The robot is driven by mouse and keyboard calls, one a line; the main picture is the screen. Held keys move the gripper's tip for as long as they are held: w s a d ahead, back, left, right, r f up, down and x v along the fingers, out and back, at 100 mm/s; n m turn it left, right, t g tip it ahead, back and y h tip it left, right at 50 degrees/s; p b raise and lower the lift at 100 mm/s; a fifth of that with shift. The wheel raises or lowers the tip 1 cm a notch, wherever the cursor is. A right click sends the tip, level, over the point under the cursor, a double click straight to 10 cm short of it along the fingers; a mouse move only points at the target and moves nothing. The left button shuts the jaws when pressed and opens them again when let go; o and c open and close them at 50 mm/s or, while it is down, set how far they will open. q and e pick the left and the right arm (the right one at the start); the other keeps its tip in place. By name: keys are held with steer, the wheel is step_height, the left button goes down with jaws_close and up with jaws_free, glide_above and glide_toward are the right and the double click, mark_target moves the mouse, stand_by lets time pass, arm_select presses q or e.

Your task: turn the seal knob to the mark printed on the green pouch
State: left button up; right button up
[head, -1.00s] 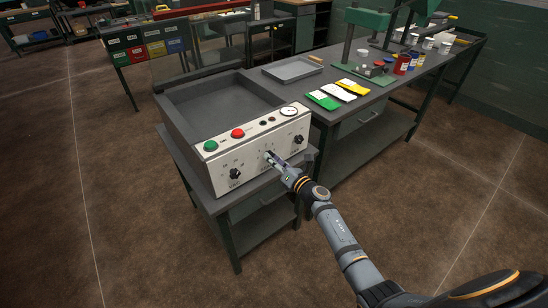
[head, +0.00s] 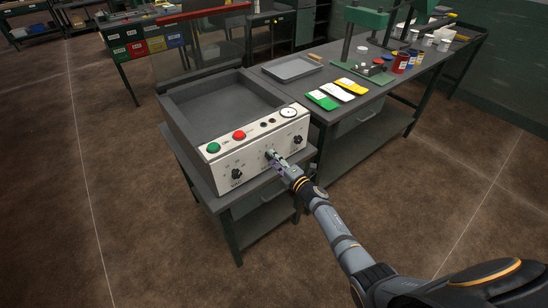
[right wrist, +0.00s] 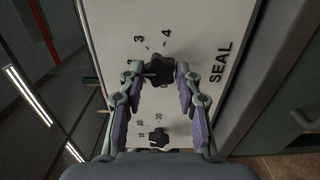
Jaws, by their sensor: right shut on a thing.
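The seal knob (right wrist: 158,70) is a dark lobed knob on the white control panel, beside the printed word SEAL in the right wrist view. The numbers 3 and 4 show beside it; other marks are partly hidden, and I cannot tell where it points. My right gripper (right wrist: 158,73) is shut on the knob, a finger on each side. In the head view my right gripper (head: 271,156) is at the panel's middle knob and mostly covers it. The green pouch (head: 322,100) lies on the bench at the right; its printed mark is too small to read. My left gripper is not in view.
The panel (head: 256,152) also has a left knob (head: 237,173), a right knob (head: 298,140), a green button (head: 213,147), a red button (head: 239,135) and a round gauge (head: 288,112). White and yellow pouches lie beside the green one. The floor in front is clear.

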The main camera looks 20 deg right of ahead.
steer(key=shift+m+p, duration=1.75)
steer(key=shift+m, duration=3.15)
steer(key=shift+f, duration=0.1)
steer(key=o, duration=1.2)
steer(key=shift+c, duration=0.2)
steer(key=v, duration=1.2)
